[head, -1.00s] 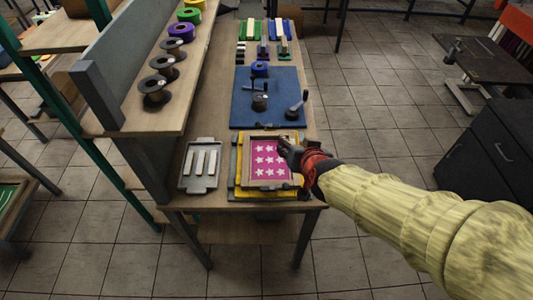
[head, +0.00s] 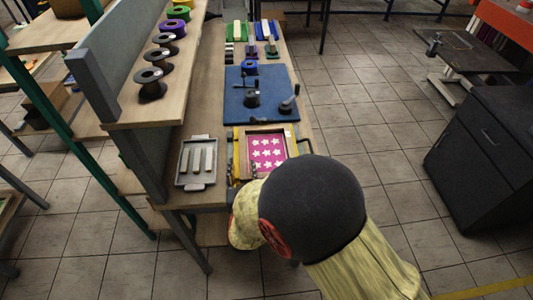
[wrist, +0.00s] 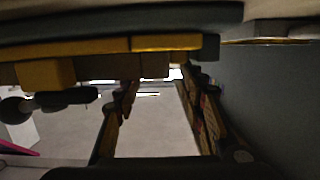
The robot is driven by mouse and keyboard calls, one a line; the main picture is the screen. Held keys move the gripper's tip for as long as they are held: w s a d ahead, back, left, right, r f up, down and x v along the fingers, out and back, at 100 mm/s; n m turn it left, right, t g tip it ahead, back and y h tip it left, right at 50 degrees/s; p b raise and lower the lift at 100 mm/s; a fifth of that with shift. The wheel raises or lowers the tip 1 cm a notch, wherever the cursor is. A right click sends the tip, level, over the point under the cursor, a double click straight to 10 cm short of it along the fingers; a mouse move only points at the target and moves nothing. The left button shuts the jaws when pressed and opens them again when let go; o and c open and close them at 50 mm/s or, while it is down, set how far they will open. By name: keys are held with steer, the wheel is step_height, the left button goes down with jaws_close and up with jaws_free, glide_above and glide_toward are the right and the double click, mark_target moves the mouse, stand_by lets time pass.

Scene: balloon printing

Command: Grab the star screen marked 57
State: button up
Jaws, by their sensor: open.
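The star screen (head: 267,148), a wooden frame around a pink sheet with white stars, lies in a yellow holder at the near end of the table. Its number is too small to read. My forearm and its dark rounded joint cover the screen's near right corner in the head view, and my gripper is hidden behind them. In the wrist view my gripper (wrist: 157,84) has its two fingers apart with nothing between them. Dark and yellow bars cross above the fingers, and a sliver of magenta (wrist: 18,148) shows at lower left.
A grey tray (head: 180,183) with pale strips lies left of the screen. A blue board (head: 240,107) with dark tools lies behind it. A shelf with spools (head: 150,80) runs along the left. Open tiled floor lies to the right, before a dark cabinet (head: 480,155).

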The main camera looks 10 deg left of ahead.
mark_target(242, 151)
steer(key=shift+b+x, duration=0.9)
steer(key=shift+x, duration=2.55)
steer(key=shift+d, duration=0.15)
steer(key=shift+c, duration=0.2)
jaws_close()
